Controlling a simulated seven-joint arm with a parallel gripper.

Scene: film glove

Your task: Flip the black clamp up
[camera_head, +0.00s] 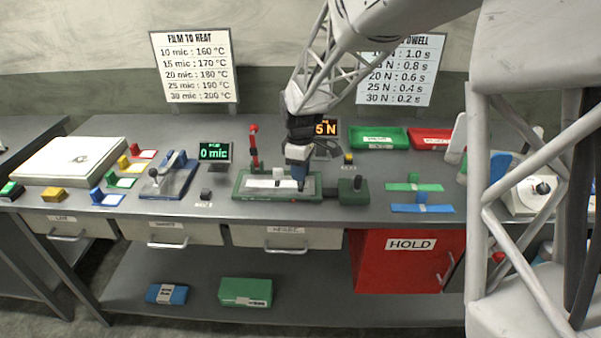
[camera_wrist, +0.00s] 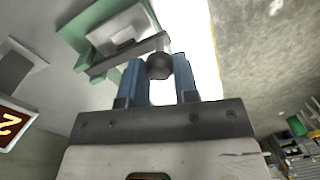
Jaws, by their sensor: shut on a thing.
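The green fixture (camera_head: 245,194) stands on the bench with a pale strip (camera_head: 262,183) on its bed. My gripper (camera_head: 299,180) reaches down over the fixture's right part. In the wrist view my gripper's blue fingers (camera_wrist: 160,76) are shut on the round dark knob of the black clamp (camera_wrist: 160,67). A thin grey rod runs from the knob toward the green fixture (camera_wrist: 95,22). In the head view my gripper hides most of the black clamp, so its angle is hard to tell. A red clamp (camera_head: 254,148) stands upright at the fixture's left end.
A green display (camera_head: 214,152) and an orange display (camera_head: 326,128) stand behind the fixture. A blue device (camera_head: 168,178) is to the left. Green and red trays (camera_head: 378,138) lie at the back right. Blue and green strips (camera_head: 422,208) lie right of the fixture.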

